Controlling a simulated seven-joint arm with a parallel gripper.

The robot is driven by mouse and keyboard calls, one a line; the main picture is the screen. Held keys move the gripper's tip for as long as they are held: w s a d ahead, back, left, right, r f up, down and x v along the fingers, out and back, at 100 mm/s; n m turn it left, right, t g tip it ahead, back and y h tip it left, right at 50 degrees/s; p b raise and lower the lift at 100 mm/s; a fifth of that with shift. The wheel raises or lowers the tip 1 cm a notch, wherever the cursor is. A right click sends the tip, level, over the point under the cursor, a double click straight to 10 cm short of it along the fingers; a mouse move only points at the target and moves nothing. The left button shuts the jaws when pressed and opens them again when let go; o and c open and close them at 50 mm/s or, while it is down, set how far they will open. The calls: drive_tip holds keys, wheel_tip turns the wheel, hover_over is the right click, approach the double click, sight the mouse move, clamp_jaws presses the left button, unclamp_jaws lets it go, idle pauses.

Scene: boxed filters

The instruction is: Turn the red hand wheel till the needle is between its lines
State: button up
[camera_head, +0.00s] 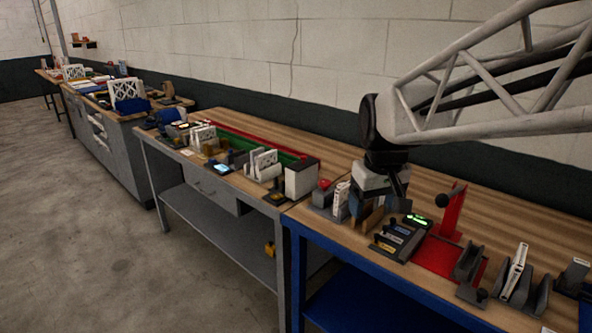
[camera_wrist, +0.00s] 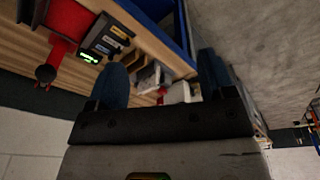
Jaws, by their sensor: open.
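A small red round part (camera_head: 324,184) sits on a grey block near the left end of the blue-legged bench; it may be the red hand wheel, but it is too small to tell. A small red part (camera_wrist: 162,91) also shows beyond the fingers in the wrist view. No needle or lines can be made out. My gripper (camera_head: 379,203) hangs over the bench, to the right of the red part and apart from it. Its two blue fingers are spread wide, with nothing held between them in the wrist view (camera_wrist: 161,75).
A dark panel (camera_head: 400,238) with a green-lit display stands right of my gripper. Beyond it is a red stand (camera_head: 452,212) with a black knob, then grey holders (camera_head: 520,285). A white box (camera_head: 301,178) stands left, on the adjoining bench. Bare wood lies along the back.

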drive_tip(key=w+n, duration=0.2)
drive_tip(key=w, duration=1.2)
drive_tip(key=n+g, duration=0.2)
drive_tip(key=n, duration=0.3)
hover_over(325, 182)
wheel_tip(325, 182, down, 12)
drive_tip(key=shift+s+d+r, duration=0.1)
drive_tip(key=shift+w+f, duration=0.2)
drive_tip(key=shift+w, duration=0.1)
drive_tip(key=shift+f, duration=0.15)
drive_tip(key=shift+f, duration=3.8)
drive_tip(key=c, duration=0.9)
